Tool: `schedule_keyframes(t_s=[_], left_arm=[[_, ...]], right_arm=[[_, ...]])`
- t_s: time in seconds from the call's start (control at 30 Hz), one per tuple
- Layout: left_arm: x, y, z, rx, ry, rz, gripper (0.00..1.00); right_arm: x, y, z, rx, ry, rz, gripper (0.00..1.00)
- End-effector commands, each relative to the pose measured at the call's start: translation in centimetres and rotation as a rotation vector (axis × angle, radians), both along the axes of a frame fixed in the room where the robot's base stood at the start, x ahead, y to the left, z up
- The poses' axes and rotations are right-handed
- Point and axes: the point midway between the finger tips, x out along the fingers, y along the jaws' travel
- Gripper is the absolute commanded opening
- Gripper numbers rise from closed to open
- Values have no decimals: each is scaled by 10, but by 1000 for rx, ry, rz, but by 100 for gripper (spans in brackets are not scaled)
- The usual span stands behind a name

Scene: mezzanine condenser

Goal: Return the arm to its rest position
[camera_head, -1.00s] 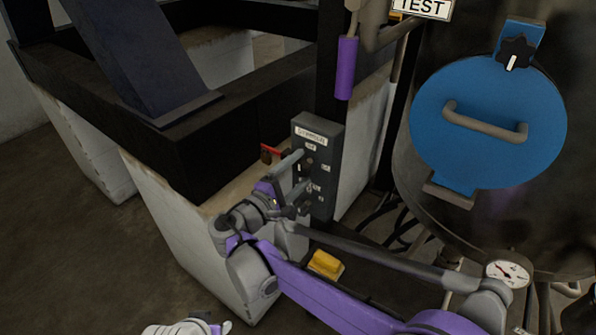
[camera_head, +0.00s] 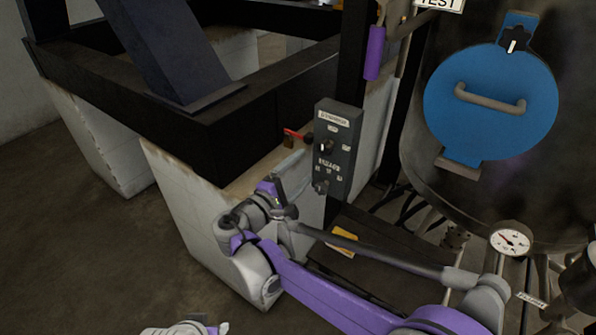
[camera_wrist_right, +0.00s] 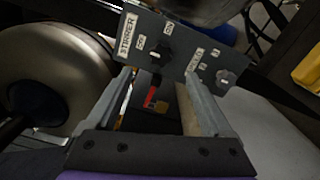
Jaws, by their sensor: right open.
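My right arm (camera_head: 320,293), purple and grey, reaches in from the lower right of the head view and is bent back at the wrist. My right gripper (camera_head: 290,172) is open and empty beside the lower left of a grey stirrer control box (camera_head: 333,158). In the right wrist view my gripper (camera_wrist_right: 160,82) shows two parted fingers with nothing held between them. The box (camera_wrist_right: 185,67) lies beyond their tips, with a dark knob and several labels.
A black steel frame (camera_head: 240,125) on white concrete blocks (camera_head: 190,215) stands left of the box. A dark vessel with a blue hatch (camera_head: 490,125) and a gauge (camera_head: 510,239) stands at the right. A yellow object (camera_head: 342,243) lies below. The floor at lower left is clear.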

Motion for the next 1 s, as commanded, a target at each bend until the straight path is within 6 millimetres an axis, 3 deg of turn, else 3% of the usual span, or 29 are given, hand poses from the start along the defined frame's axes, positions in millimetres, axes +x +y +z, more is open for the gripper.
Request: schedule_keyframes(t_s=[0.5,0.6,0.67,0.77,0.9,1.0], left_arm=[[0,0,0,0,0,0,50],[0,0,0,0,0,0,50],[0,0,0,0,0,0,50],[0,0,0,0,0,0,50],[0,0,0,0,0,0,50],[0,0,0,0,0,0,50]], right_arm=[[0,-1,0,0,0,-1,86],[-1,-9,-2,17,11,-9,86],[-5,-23,-6,54,34,-23,86],[-21,-65,-20,174,100,-68,86],[-69,-132,-55,449,209,-163,86],[-114,-164,-82,668,262,-236,86]])
